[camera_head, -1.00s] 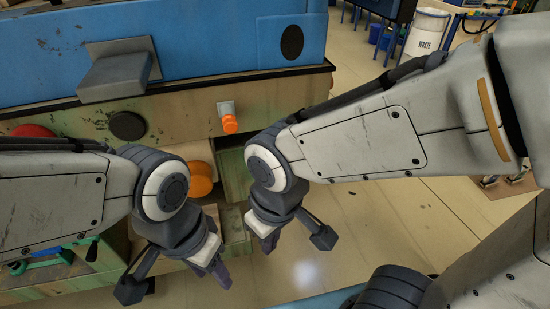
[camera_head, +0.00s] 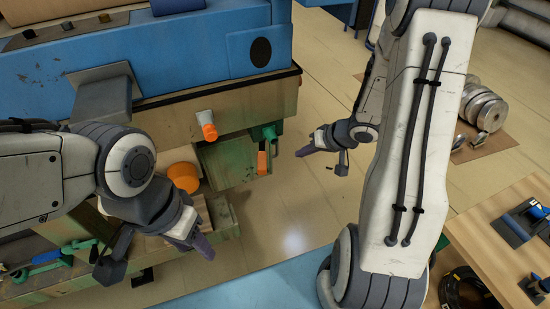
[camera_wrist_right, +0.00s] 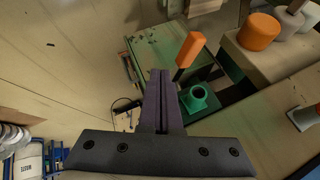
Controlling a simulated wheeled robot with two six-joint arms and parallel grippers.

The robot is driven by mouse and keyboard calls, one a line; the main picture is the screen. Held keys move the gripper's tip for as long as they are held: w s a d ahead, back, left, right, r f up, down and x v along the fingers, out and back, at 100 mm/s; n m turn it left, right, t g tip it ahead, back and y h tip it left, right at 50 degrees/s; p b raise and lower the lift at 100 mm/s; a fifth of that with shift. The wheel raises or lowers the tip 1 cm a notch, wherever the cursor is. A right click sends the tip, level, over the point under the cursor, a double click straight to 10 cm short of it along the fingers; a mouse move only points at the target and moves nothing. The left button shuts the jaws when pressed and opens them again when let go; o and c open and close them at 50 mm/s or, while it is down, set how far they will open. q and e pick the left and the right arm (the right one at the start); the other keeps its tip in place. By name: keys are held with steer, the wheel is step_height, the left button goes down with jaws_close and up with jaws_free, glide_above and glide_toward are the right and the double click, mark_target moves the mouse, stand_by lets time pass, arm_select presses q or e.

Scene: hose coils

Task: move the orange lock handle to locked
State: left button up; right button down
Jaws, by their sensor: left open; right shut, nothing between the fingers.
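An orange lever handle (camera_head: 262,162) hangs at the right end of the green box under the workbench. In the right wrist view the orange handle (camera_wrist_right: 190,48) sits on a thin black stem beside a green flanged fitting (camera_wrist_right: 198,98). My right gripper (camera_head: 305,150) is shut and empty, to the right of the handle with a visible gap. Its closed purple fingers (camera_wrist_right: 160,78) point left of the handle in the wrist view. My left gripper (camera_head: 205,248) is open and empty, low in front of the bench. I cannot tell the handle's lock position.
A green fitting (camera_head: 268,132) sits above the handle. A wooden table (camera_head: 500,205) stands at right. Open floor (camera_head: 310,205) lies right of the bench.

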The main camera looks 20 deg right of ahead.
mark_target(262, 149)
arm_select(q)
step_height(262, 149, down, 3)
steer(key=b, duration=0.2)
steer(key=shift+f+b, duration=0.2)
steer(key=shift+b, duration=0.2)
arm_select(e)
steer(key=w+a+f, duration=0.5)
steer(key=a+f, duration=0.1)
steer(key=shift+w+a+f, duration=0.3)
steer(key=shift+a+f, duration=0.05)
steer(key=shift+f, duration=0.05)
arm_select(q)
steer(key=shift+s, duration=0.1)
